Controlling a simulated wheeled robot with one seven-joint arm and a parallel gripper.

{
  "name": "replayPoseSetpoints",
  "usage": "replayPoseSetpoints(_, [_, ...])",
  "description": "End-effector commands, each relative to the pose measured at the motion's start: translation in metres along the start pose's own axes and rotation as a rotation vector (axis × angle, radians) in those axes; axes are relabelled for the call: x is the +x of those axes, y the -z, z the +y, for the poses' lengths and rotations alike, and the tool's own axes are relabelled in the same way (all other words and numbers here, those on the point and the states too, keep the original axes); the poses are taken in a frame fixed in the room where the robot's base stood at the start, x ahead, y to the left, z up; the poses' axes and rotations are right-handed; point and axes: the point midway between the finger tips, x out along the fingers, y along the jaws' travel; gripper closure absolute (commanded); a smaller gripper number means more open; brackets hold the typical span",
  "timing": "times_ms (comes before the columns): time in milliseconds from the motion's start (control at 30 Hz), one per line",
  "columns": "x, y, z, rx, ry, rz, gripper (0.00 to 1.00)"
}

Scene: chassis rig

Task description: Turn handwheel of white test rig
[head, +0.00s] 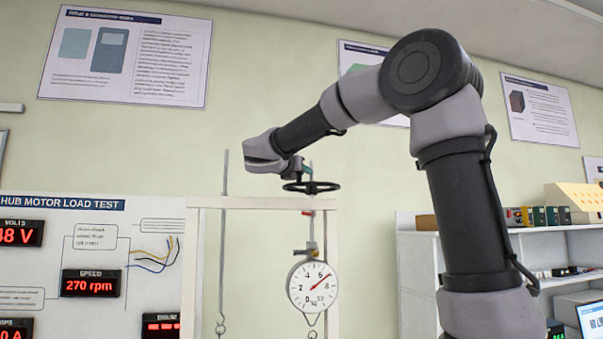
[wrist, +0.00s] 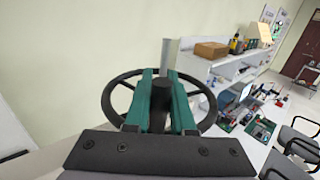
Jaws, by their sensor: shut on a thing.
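The white test rig (head: 191,270) is an upright frame left of centre in the head view. Its black handwheel (head: 325,187) sits above the top beam on a vertical rod; in the wrist view the wheel (wrist: 109,100) fills the middle, with its rim and hub showing. My gripper (head: 294,175) is at the wheel from above, and in the wrist view its green fingers (wrist: 160,98) are shut on the wheel's dark hub. A round dial gauge (head: 313,288) hangs below the beam, its red needle pointing up and right, between the 6 and the 8.
A second rod (head: 224,240) with a hook hangs on the rig's left. A motor load test panel (head: 90,240) with red displays, one reading 270 rpm, stands at the left. White shelves (head: 560,229) with boxes stand at the right. Chairs (wrist: 300,145) show in the wrist view.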

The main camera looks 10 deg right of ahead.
Motion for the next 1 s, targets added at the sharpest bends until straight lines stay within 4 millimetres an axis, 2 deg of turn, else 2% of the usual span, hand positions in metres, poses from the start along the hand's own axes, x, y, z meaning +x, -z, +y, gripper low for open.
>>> replayPoseSetpoints(367, [0.002, 0.001, -0.021, 0.001, -0.339, 0.003, 1.00])
replayPoseSetpoints(733, [0.009, 0.001, -0.034, 0.000, -0.343, 0.002, 1.00])
replayPoseSetpoints(1000, [0.010, 0.001, -0.036, 0.001, -0.343, 0.001, 1.00])
